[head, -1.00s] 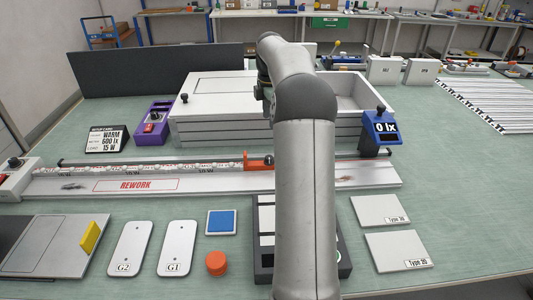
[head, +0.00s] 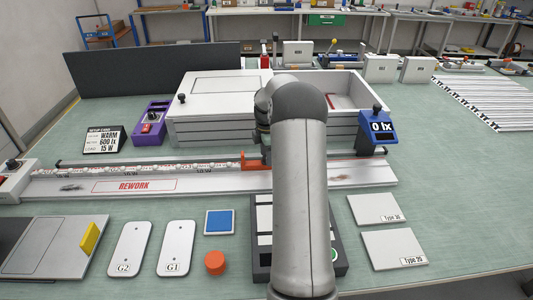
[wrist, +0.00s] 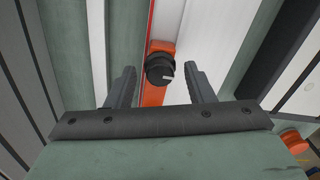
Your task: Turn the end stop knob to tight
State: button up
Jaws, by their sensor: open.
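The end stop is an orange block (head: 252,162) on the rail of the long white fixture, partly hidden behind my arm in the head view. In the wrist view the orange end stop (wrist: 153,93) carries a round black knob (wrist: 159,68) with a white pointer mark aimed to the right. My gripper (wrist: 162,84) is open, with one finger to the left of the knob and one to the right. Both fingers look apart from the knob. The head view hides my fingers behind the arm. No label for tight is readable.
The white fixture with a red REWORK label (head: 134,186) runs across the table. Behind it stand a white box (head: 205,131), a purple switch unit (head: 150,126) and a blue meter reading 0 lx (head: 380,130). Plates lie in front, beside an orange cap (head: 215,263).

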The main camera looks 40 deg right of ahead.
jog(key=c, duration=1)
